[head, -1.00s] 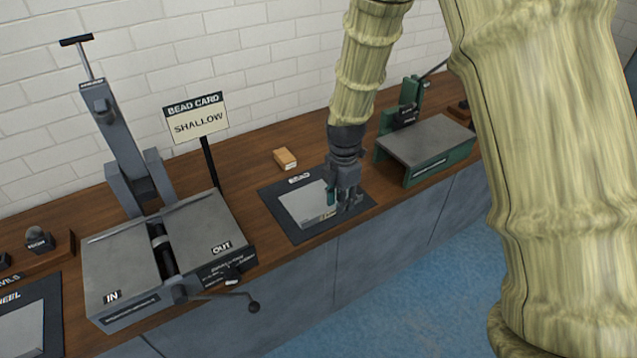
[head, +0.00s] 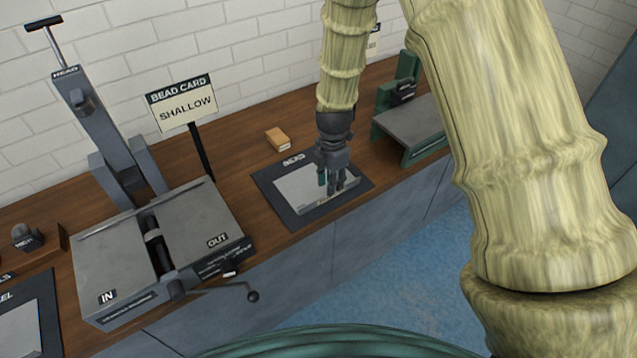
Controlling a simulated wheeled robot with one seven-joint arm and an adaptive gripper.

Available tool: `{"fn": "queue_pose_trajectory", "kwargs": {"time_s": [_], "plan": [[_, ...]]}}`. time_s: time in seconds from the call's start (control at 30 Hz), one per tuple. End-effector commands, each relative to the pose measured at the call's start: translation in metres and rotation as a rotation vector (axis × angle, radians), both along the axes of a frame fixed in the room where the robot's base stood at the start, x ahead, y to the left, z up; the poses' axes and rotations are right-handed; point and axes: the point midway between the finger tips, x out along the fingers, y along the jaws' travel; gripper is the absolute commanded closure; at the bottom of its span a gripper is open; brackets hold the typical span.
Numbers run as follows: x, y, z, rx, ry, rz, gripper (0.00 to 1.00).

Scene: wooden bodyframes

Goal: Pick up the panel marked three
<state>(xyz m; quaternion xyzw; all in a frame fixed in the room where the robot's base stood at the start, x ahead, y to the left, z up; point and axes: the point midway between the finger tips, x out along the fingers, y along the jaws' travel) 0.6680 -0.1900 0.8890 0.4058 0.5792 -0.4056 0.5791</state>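A flat grey metal panel (head: 300,189) lies on the dark mat labelled BEAD (head: 285,217) on the wooden bench. A small pale tag shows at its front edge, too small to read, so I cannot confirm the number three. My gripper (head: 334,190) points down over the right part of this panel and hides some of it. Its fingertips are close to the panel, but I cannot tell whether they touch it or how far apart they are. Another grey panel (head: 20,331) lies on a dark mat at the left picture edge, partly cut off.
A grey bead roller machine (head: 205,218) with IN and OUT beds and a front crank (head: 236,290) stands left of the mat. The BEAD CARD sign (head: 184,102) reads SHALLOW. An orange-brown block (head: 278,138) lies behind the mat. A green-framed stand (head: 412,128) is to the right.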

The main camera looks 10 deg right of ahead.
Motion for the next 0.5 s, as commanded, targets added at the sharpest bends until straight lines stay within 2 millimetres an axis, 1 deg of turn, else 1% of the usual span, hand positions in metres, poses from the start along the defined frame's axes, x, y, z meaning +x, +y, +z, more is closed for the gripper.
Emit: {"fn": "queue_pose_trajectory", "kwargs": {"time_s": [0.17, 0.5], "plan": [[0.0, -0.001, -0.007, 0.0, 0.002, -0.001, 0.72], [0.002, -0.003, -0.038, -0.001, 0.002, -0.001, 0.72]]}}
